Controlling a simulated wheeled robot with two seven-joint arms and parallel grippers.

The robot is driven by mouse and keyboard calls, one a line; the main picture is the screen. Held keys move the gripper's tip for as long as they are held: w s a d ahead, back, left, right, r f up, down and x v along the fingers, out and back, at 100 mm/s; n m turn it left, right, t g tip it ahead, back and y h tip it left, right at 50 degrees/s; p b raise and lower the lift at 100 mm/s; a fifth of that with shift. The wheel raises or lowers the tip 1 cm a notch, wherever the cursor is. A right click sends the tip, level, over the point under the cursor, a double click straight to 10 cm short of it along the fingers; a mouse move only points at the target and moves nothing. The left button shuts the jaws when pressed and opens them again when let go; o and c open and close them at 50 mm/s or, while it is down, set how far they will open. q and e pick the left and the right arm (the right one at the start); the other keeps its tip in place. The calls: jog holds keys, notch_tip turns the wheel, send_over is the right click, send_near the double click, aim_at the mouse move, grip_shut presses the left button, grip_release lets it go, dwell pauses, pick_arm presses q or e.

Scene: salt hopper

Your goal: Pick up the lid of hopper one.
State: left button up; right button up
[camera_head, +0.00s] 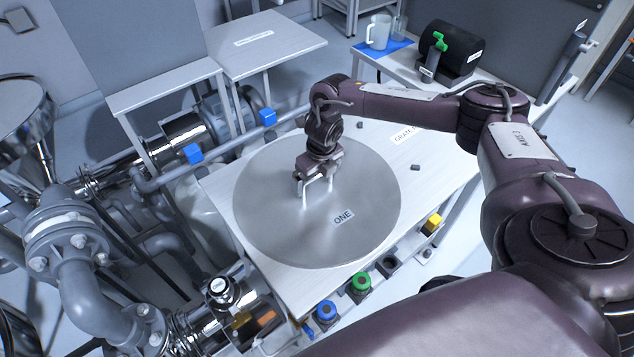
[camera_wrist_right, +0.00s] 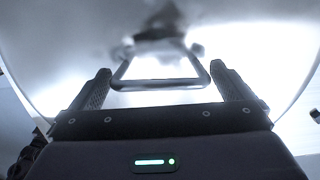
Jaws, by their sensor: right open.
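The lid of hopper one (camera_head: 285,225) is a large round grey metal disc marked ONE, lying flat on the pale worktop. A bar handle stands up near its middle; it shows clearly in the wrist view (camera_wrist_right: 160,85). My right gripper (camera_head: 318,172) is pointed down at the handle. In the wrist view my right gripper (camera_wrist_right: 160,72) has its two dark fingers apart, with the handle bar spanning the space between them. I cannot tell whether the fingers touch it. My left gripper is not in view.
Blue (camera_head: 326,311), green (camera_head: 360,283) and yellow (camera_head: 433,222) buttons line the worktop's front edge. Metal pipes and a funnel (camera_head: 24,105) crowd the left. A side table (camera_head: 480,78) at the back right holds a white jug (camera_head: 378,32) and a black machine.

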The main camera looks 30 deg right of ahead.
jog(key=c, duration=1.7)
jog(key=shift+w+r, duration=0.1)
jog(key=shift+w, duration=0.1)
jog(key=shift+c, duration=0.2)
jog(key=shift+r, duration=0.1)
